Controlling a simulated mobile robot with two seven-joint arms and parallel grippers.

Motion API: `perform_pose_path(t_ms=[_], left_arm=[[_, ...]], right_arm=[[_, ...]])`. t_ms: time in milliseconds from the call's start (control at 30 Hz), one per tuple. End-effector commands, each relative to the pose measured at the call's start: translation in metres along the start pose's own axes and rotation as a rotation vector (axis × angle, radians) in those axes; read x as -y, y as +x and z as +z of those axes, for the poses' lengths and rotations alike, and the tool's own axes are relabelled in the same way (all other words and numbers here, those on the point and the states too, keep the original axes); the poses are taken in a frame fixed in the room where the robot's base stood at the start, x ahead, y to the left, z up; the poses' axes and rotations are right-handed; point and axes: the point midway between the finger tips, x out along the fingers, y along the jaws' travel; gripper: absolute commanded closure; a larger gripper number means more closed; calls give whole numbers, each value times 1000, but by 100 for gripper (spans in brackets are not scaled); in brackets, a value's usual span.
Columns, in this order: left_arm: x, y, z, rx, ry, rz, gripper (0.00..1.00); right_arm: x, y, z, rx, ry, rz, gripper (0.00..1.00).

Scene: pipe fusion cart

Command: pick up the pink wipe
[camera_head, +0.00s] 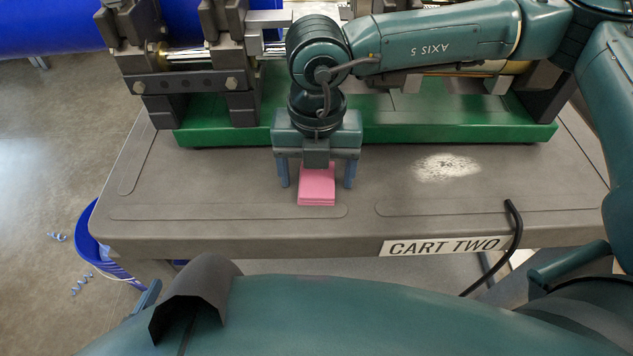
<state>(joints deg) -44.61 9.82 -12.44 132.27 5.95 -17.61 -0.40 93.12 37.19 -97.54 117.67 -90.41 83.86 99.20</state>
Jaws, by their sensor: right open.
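The pink wipe (317,188) is a small folded stack lying flat on the grey cart top (230,185), near its front edge. My right gripper (316,184) points down over it, with one finger to the left of the wipe and one to the right. The fingers are apart, with a gap between each finger and the wipe. The gripper body hides the far part of the wipe. I cannot tell how high the fingertips are above the cart top.
A pipe fusion machine on a green base (440,132) stands behind the wipe. A black cable (513,225) hangs over the front edge by the "CART TWO" label (444,246). A blue bucket (92,245) stands at the cart's left. The cart top beside the wipe is clear.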

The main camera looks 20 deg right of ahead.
Motion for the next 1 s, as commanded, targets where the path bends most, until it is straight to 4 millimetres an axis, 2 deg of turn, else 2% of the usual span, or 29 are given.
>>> perform_pose_path(t_ms=[200, 767, 1000], left_arm=[[-1, -1, -3, -8, 1, 1, 24], [-2, 0, 3, 9, -2, 5, 24], [-2, 0, 2, 6, -1, 6, 24]], right_arm=[[0, 0, 0, 0, 0, 0, 25], [0, 0, 0, 1, 0, 0, 71], [0, -2, 0, 1, 0, 1, 72]])
